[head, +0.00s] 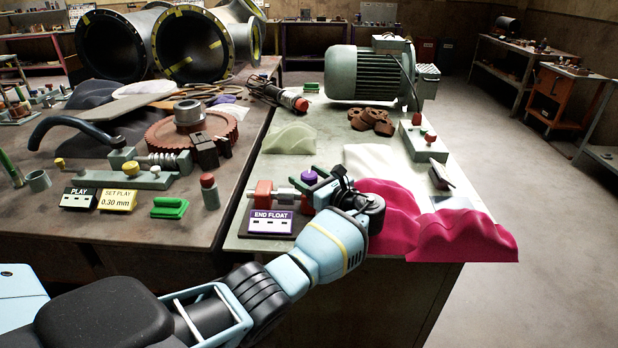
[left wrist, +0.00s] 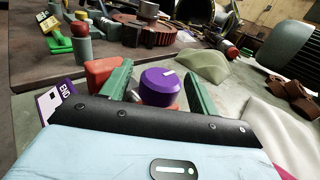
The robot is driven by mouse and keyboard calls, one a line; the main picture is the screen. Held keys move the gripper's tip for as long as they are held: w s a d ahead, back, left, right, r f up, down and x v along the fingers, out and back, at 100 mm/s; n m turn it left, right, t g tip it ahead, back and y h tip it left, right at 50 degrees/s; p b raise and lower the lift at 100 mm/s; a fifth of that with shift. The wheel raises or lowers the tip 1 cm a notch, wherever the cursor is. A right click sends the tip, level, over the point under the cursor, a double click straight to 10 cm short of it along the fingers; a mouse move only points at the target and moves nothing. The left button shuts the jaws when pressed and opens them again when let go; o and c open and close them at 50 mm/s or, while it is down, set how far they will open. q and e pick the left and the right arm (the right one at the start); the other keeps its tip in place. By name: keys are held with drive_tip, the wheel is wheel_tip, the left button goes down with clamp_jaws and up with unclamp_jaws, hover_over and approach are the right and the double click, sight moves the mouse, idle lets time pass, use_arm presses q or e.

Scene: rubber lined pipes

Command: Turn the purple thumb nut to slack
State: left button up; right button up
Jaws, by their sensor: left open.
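The purple thumb nut (head: 309,177) sits on a small fixture at the near left of the right-hand bench, behind the "END FLOAT" sign (head: 270,222). In the left wrist view the purple thumb nut (left wrist: 159,86) is a round knob with a pale mark on top. My left gripper (head: 326,185) reaches it from the right and is open. In the left wrist view its two green fingers stand on either side of the nut, with gaps visible. I cannot tell whether either touches it. The nut's lower part is partly hidden. My right gripper is not in view.
A red block (head: 263,193) is on the fixture left of the nut. A crumpled magenta cloth (head: 440,225) lies right of my gripper. A grey-green motor (head: 370,75) stands at the back. The left bench holds a red gear (head: 190,133) and a "PLAY" fixture (head: 125,178).

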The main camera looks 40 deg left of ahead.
sight(315, 181)
use_arm(q)
drive_tip(key=shift+d, duration=0.1)
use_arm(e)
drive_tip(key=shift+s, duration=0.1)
use_arm(q)
drive_tip(key=v, duration=0.6)
drive_tip(key=shift+s+d, duration=0.15)
drive_tip(key=shift+d, duration=0.1)
drive_tip(key=shift+s+d, duration=0.1)
drive_tip(key=shift+d, duration=0.45)
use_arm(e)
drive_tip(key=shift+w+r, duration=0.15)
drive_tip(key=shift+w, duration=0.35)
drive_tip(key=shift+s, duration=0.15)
